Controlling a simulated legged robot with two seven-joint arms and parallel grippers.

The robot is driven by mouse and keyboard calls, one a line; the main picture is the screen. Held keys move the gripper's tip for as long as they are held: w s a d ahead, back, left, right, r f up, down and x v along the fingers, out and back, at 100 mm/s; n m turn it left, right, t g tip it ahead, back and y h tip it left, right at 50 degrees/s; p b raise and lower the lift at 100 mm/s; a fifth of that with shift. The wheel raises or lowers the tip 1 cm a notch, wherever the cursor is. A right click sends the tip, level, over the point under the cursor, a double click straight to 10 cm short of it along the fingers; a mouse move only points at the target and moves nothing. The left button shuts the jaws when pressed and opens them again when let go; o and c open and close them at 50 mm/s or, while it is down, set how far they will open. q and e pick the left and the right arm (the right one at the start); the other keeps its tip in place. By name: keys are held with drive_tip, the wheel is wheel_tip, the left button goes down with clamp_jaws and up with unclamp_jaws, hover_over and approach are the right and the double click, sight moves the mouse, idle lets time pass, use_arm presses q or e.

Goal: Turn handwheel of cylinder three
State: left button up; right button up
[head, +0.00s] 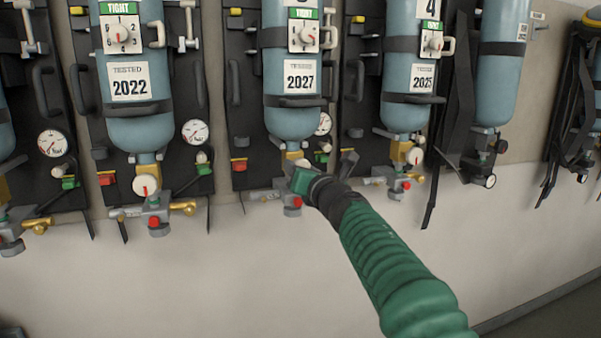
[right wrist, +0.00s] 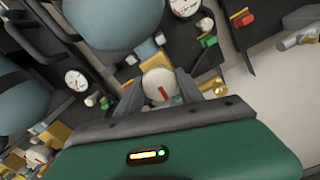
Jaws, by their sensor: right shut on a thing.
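The middle blue cylinder (head: 290,110) carries a tag reading TESTED 2027. The number above its TIGHT plate is cut off by the top edge; the cylinder to its right shows a 4. My right gripper (head: 299,178) is at the valve below the middle cylinder and hides most of its handwheel in the head view. In the right wrist view, the round white handwheel (right wrist: 158,84) with a red mark sits between the two grey fingers of my right gripper (right wrist: 160,92), which is shut on it. My left gripper is not in view.
Neighbouring cylinders tagged 2022 (head: 140,90) and 2025 (head: 405,90) hang close on both sides, with gauges, hoses and brass fittings. A pale wall (head: 180,285) lies below the sets. Black straps (head: 432,190) hang down at the right.

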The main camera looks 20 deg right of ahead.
drive_tip(key=shift+w+f+n, duration=0.1)
drive_tip(key=shift+f+n, duration=0.3)
drive_tip(key=shift+n, duration=0.2)
drive_tip(key=o, duration=1.4)
drive_tip(key=shift+r, duration=0.1)
drive_tip(key=shift+d, duration=0.1)
drive_tip(key=shift+r, duration=0.15)
